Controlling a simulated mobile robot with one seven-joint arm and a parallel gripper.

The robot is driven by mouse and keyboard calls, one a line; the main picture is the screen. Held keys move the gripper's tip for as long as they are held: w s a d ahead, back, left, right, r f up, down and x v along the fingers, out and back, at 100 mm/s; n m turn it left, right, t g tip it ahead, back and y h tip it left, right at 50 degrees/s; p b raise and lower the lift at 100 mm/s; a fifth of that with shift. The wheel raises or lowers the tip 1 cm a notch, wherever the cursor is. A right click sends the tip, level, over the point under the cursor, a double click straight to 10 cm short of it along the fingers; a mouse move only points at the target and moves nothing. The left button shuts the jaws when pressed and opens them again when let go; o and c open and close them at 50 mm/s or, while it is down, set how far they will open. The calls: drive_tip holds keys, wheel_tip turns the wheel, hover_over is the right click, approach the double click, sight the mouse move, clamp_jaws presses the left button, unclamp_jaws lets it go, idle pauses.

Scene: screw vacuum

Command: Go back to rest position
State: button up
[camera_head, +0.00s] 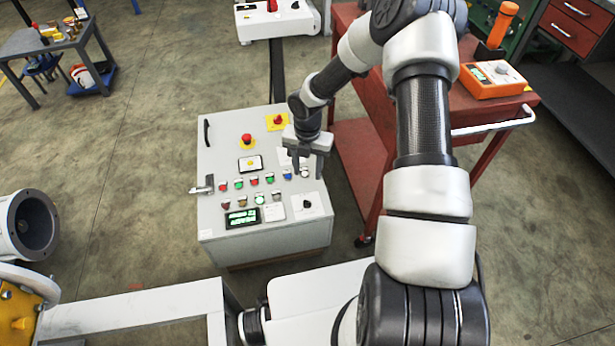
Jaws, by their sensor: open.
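My arm reaches up from the lower right and bends down to the left. My gripper (305,172) hangs over the right side of a grey control panel box (222,165) and is open, with nothing visible between its fingers. The panel's face carries red emergency buttons, rows of coloured buttons (254,180), a small display (242,217) and a side lever (203,186). The gripper hides part of the panel's right side. I cannot tell whether the fingertips touch the panel.
A red cart (465,116) with an orange meter (492,79) stands close to the right of my gripper. A white machine (277,20) is behind the panel. A grey frame (135,310) lies in front left. Open floor (130,120) lies left of the panel.

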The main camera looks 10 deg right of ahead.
drive_tip(key=shift+r, duration=0.8)
drive_tip(key=s+d+r+m+t+h, duration=0.15)
drive_tip(key=r+m, duration=0.25)
drive_tip(key=r, duration=0.5)
drive_tip(key=s+d+r+m, duration=0.1)
drive_tip(key=s+r+m, duration=0.3)
drive_tip(key=r, duration=0.5)
drive_tip(key=s+d+r+m+t+h, duration=0.1)
drive_tip(key=r+m, duration=0.4)
drive_tip(key=r, duration=0.3)
drive_tip(key=s+a+r+m+t+y, duration=0.1)
drive_tip(key=s+a+r+m+t, duration=0.1)
drive_tip(key=s+r+m, duration=0.6)
drive_tip(key=s+a+r+m+t+y, duration=0.1)
drive_tip(key=s+r+m, duration=0.4)
drive_tip(key=s+m, duration=0.5)
wheel_tip(320, 180, up, 20)
drive_tip(key=s+p, duration=0.1)
drive_tip(key=p, duration=1.8)
drive_tip(key=shift+a+n+p, duration=0.15)
drive_tip(key=shift+n+p, duration=0.2)
drive_tip(key=shift+n, duration=0.05)
